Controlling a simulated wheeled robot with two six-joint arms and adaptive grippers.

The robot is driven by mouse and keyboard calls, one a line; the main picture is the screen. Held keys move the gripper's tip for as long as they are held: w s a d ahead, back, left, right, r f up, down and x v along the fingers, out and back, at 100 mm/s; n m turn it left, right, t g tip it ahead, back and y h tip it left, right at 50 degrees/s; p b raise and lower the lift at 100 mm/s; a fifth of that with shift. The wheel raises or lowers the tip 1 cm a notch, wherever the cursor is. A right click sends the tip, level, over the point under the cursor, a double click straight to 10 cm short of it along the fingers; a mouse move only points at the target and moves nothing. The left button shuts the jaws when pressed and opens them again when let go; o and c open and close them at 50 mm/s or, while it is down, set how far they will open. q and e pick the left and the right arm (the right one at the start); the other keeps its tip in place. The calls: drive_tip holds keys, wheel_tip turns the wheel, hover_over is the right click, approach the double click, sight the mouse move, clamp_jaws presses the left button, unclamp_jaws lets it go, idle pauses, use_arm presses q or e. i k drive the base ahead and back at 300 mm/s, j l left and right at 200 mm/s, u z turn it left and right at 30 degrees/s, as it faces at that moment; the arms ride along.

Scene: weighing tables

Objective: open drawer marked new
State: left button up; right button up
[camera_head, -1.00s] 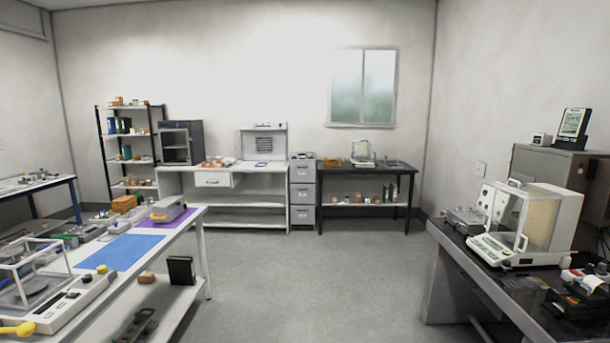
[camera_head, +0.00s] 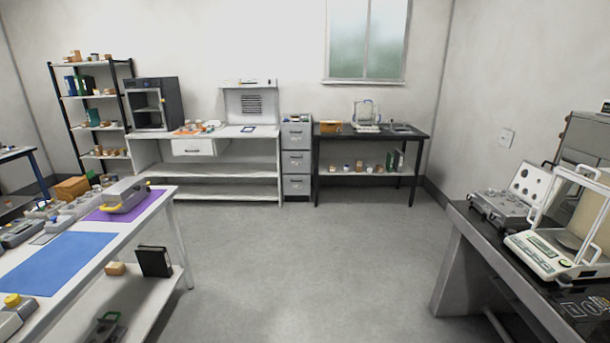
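A grey drawer cabinet (camera_head: 297,158) with three stacked drawers stands against the back wall, between the white bench and the black table. Its drawers look shut, and their labels are too small to read. A white drawer (camera_head: 194,147) under the white bench top also looks shut, with a dark handle on its front. I cannot tell which drawer is marked new. Neither of my grippers shows in the head view.
The floor (camera_head: 270,255) ahead is clear. A white table (camera_head: 152,212) with blue and purple mats lies at left. A dark table (camera_head: 470,222) with balances lies at right. The white bench (camera_head: 245,133) and black table (camera_head: 340,131) line the back wall.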

sight(292, 137)
drive_tip(key=i, duration=3.3)
